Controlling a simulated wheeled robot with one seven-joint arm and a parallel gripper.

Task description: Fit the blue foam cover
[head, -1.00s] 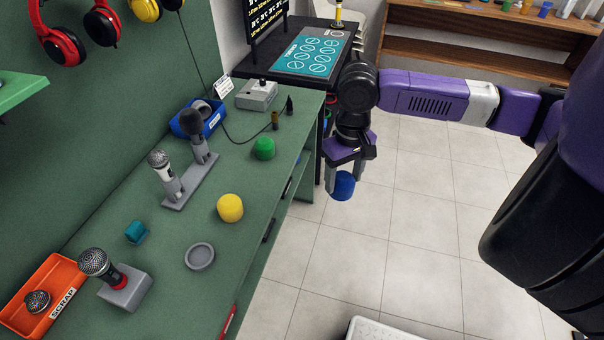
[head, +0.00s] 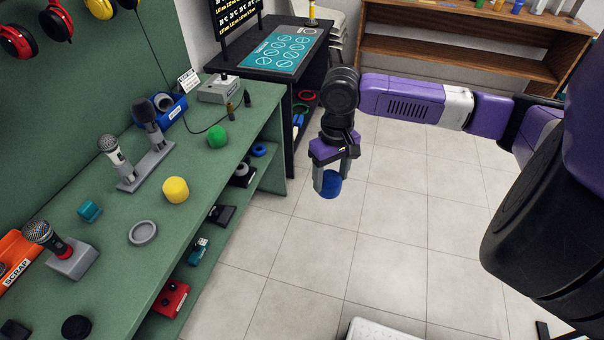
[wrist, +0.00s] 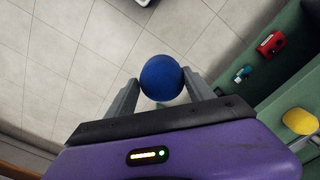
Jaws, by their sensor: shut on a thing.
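The blue foam cover (head: 330,187) is held between the fingers of my gripper (head: 328,180), over the open floor to the right of the green bench. In the wrist view the round blue cover (wrist: 161,77) sits between the two grey fingertips of my gripper (wrist: 162,84). Another microphone with a red ring (head: 42,236) leans on a grey block (head: 73,258) nearer the front.
On the green bench (head: 110,270) are a yellow cover (head: 176,190), a green cover (head: 217,137), a teal piece (head: 89,210), a grey ring dish (head: 143,232), an orange scrap tray (head: 14,262) and a blue bin (head: 172,110). Shelves below hold small items.

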